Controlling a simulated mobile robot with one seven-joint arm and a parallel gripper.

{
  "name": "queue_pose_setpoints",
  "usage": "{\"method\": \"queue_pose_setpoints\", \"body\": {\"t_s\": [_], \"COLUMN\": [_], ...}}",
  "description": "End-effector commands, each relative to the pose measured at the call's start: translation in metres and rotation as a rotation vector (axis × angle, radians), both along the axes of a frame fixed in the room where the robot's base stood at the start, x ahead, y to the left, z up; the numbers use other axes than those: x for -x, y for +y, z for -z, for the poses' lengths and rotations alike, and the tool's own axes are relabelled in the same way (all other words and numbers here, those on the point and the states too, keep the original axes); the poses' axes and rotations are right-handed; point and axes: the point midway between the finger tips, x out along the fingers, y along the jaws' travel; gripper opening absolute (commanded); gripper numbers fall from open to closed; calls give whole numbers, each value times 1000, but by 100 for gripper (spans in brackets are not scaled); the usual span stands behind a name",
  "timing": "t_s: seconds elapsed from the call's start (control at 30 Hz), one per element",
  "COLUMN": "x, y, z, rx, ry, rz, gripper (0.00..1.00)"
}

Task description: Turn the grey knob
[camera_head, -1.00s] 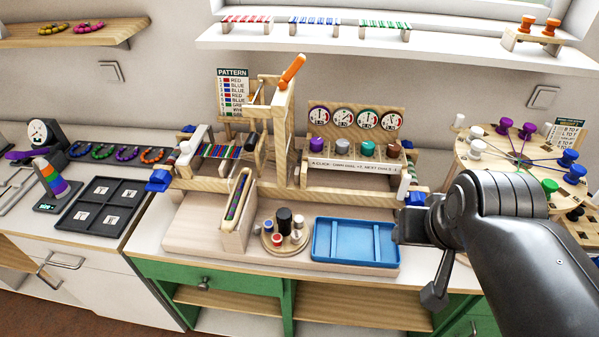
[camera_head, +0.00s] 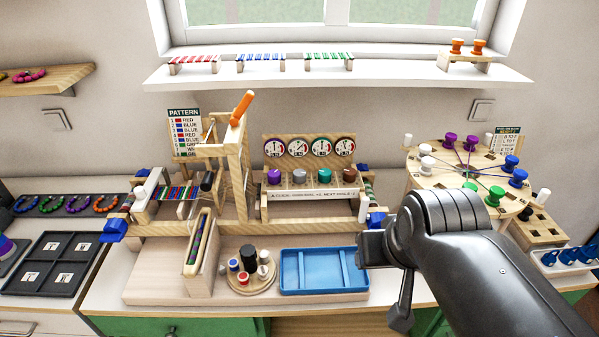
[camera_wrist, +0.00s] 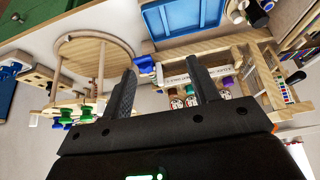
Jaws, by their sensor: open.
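The grey knob (camera_head: 299,175) is in the row of knobs below the dials on the wooden bead board. It sits between a purple knob (camera_head: 274,177) and a green knob (camera_head: 324,174), with a brown knob (camera_head: 349,174) at the right end. My gripper (camera_wrist: 160,66) is open and empty in the wrist view, its two dark fingers apart. That view is upside down, with the knob row beyond the right finger; I cannot clearly pick out the grey knob there. In the head view my arm is right of the board, apart from the knobs.
A blue tray (camera_head: 290,290) lies in front of the knob row. A wooden frame with an orange lever (camera_head: 241,108) stands left of the knobs. A round table with coloured pegs (camera_head: 416,165) stands at the right. A white shelf (camera_head: 340,76) is above.

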Motion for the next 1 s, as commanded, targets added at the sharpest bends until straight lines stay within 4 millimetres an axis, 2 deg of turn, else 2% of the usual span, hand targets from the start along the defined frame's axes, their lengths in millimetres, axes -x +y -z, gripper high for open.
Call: {"method": "queue_pose_setpoints", "body": {"t_s": [0.17, 0.4, 0.57, 0.77, 1.0], "x": [-20, -85, -132, -194, -266], "y": [3, 15, 26, 43, 70], "z": [-13, -43, -53, -55, -39], "rx": [-35, -131, -184, -230, -259], "ry": [33, 126, 191, 268, 353], "rz": [48, 218, 343, 504, 705], "gripper": [55, 55, 55, 55, 55]}}
